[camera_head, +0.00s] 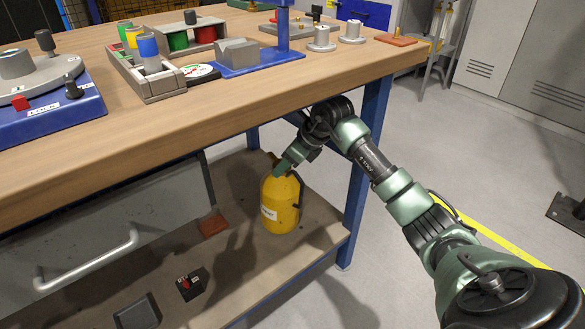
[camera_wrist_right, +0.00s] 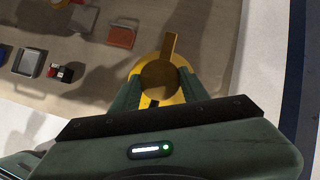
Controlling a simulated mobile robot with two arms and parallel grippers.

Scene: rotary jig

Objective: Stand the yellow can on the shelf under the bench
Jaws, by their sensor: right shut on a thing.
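The yellow can (camera_head: 280,205) is upright at the right end of the shelf (camera_head: 235,262) under the bench (camera_head: 330,75). Its base appears to touch the shelf, though I cannot be sure of a small gap. My right gripper (camera_head: 278,168) reaches in under the bench top and is shut on the top part of the can. In the right wrist view the two green fingers (camera_wrist_right: 158,88) stand on either side of the yellow can (camera_wrist_right: 168,62), seen from above. My left gripper is not in view.
A grey drawer unit (camera_head: 110,240) with a handle is left of the can. A dark red block (camera_head: 212,225), a small black-and-red box (camera_head: 192,284) and a grey tray (camera_head: 138,312) lie on the shelf. A blue bench leg (camera_head: 364,165) stands right of the can, close to my right arm.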

